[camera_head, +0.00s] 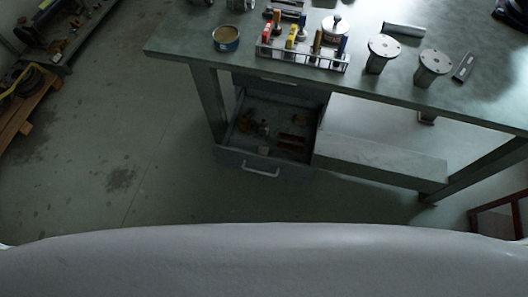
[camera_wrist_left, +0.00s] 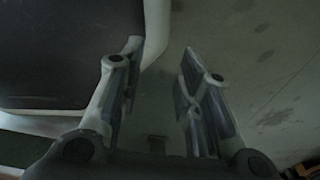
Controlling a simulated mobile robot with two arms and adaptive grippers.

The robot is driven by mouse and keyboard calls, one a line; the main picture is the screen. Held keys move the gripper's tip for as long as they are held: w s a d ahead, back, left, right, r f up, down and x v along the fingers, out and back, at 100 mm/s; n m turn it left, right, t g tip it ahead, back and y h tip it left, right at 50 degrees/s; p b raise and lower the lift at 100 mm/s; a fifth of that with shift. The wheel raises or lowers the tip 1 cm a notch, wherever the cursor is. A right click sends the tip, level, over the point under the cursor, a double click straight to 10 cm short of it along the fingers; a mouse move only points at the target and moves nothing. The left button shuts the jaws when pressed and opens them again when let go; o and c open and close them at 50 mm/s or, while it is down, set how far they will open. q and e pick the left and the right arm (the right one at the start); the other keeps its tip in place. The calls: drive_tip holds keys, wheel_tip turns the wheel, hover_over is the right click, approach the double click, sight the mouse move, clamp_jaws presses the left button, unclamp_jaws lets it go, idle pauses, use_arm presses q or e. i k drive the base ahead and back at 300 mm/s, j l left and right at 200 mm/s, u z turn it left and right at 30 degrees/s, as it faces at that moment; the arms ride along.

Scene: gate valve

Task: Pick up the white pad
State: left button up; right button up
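I cannot make out a white pad in either view. My left gripper (camera_wrist_left: 161,58) shows in the left wrist view, its two fingers apart with nothing between them but the dim floor behind. It is not in the head view. My right gripper is in neither view. The grey-green workbench (camera_head: 190,45) stands ahead at the top of the head view. Below its top, an open drawer (camera_head: 262,170) holds several small dark items, too dim to identify.
On the bench are a tin (camera_head: 225,38), a rack (camera_head: 300,57) of coloured-handled tools and two flanged metal pieces (camera_head: 384,47) (camera_head: 432,66). A wooden pallet (camera_head: 25,105) lies at the far left. The floor (camera_head: 110,180) left of the bench is clear.

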sight(262, 150)
drive_tip(key=l, duration=0.65)
drive_tip(key=l+u, duration=0.15)
drive_tip(key=l, duration=0.45)
drive_tip(key=k+l, duration=0.15)
drive_tip(key=l, duration=0.45)
drive_tip(key=u, duration=0.05)
